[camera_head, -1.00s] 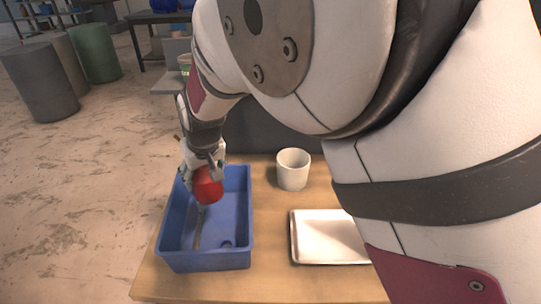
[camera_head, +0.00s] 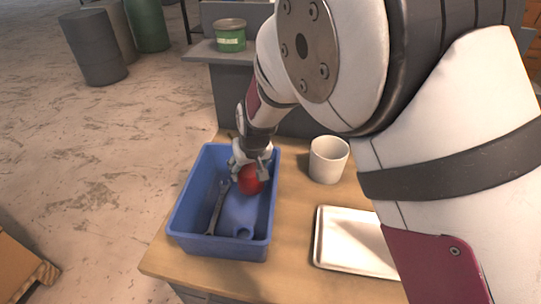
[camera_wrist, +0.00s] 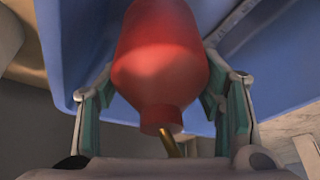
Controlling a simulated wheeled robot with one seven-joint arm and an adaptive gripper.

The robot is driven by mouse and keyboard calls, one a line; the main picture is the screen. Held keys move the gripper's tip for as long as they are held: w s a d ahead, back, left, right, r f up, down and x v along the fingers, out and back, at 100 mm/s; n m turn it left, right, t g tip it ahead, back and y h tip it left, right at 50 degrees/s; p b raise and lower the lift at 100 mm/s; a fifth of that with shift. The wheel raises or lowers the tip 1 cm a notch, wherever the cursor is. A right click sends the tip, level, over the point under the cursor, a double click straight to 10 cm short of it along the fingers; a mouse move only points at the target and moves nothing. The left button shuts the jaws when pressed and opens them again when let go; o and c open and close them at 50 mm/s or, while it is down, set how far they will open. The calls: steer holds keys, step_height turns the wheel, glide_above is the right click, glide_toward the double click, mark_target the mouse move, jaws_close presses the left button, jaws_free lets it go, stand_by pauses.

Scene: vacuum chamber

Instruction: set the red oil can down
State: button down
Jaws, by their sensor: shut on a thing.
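The red oil can (camera_head: 251,181) is held by my gripper (camera_head: 250,165) over the back right part of a blue bin (camera_head: 187,207) in the head view. In the wrist view the red can (camera_wrist: 160,62) fills the middle, with its narrow end and a brass-coloured spout toward the palm. The two fingers of my gripper (camera_wrist: 163,100) stand on either side of it, and blue bin walls (camera_wrist: 270,70) show behind. I cannot tell whether the can touches the bin floor.
A wrench (camera_head: 217,207) and a blue object (camera_head: 240,212) lie in the bin. A white cup (camera_head: 328,160) and a white tray (camera_head: 350,243) stand to its right on the wooden table (camera_head: 285,235). A green can (camera_head: 230,36) stands on a grey surface behind.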

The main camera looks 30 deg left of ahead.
mark_target(250, 176)
steer(key=shift+f, duration=1.65)
steer(key=shift+f, duration=0.1)
steer(key=shift+c, duration=2.3)
jaws_free()
